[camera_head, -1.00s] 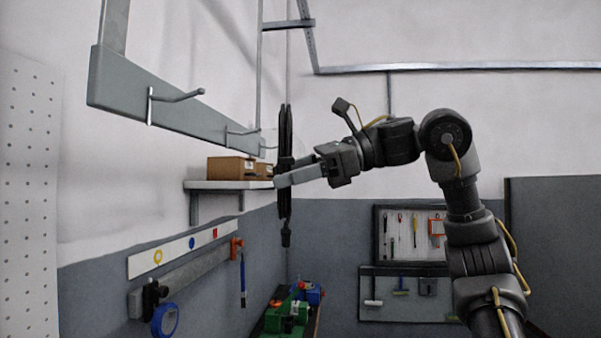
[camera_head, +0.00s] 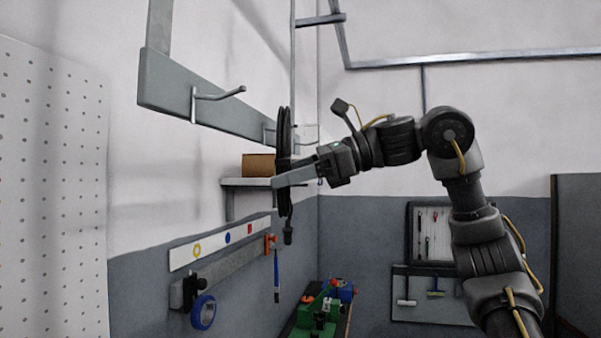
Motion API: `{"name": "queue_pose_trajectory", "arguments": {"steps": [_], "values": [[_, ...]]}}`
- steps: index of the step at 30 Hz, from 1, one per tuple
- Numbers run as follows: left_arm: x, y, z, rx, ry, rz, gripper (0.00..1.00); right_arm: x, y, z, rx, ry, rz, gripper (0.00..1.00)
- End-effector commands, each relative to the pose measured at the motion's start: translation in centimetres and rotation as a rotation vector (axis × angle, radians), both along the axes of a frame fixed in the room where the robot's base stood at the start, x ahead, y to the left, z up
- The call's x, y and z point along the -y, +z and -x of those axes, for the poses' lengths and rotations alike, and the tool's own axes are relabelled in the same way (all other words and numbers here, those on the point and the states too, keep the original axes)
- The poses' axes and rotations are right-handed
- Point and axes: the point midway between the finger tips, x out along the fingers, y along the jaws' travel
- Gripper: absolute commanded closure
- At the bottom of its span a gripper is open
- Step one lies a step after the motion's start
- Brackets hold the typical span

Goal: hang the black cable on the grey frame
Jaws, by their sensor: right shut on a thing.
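The black cable (camera_head: 284,135) is a coil seen nearly edge-on, hanging upright with a plug end at its bottom. My right gripper (camera_head: 284,178) is shut on the coil at its lower middle and holds it in the air. The grey frame (camera_head: 205,103) is a bar on the left wall with metal hooks. The nearer hook (camera_head: 222,95) is bare and sticks out to the right. A farther hook (camera_head: 267,134) is partly behind the coil. The coil appears just right of the frame's far end; I cannot tell whether they touch. My left gripper is out of view.
A shelf (camera_head: 235,183) with a cardboard box (camera_head: 258,165) is behind the coil. Below are a rail (camera_head: 225,272) with a blue tape roll (camera_head: 203,312), and a green bench (camera_head: 303,325) with small items. Tool boards (camera_head: 432,232) hang on the back wall.

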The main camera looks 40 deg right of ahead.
Motion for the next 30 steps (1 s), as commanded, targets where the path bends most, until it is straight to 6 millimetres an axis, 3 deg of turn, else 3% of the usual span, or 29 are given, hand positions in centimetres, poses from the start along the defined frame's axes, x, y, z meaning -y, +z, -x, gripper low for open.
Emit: {"name": "queue_pose_trajectory", "arguments": {"steps": [30], "values": [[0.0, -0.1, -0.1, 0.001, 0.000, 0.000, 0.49, -0.8, -1.4, -1.0, -0.009, 0.002, 0.009, 0.77]]}}
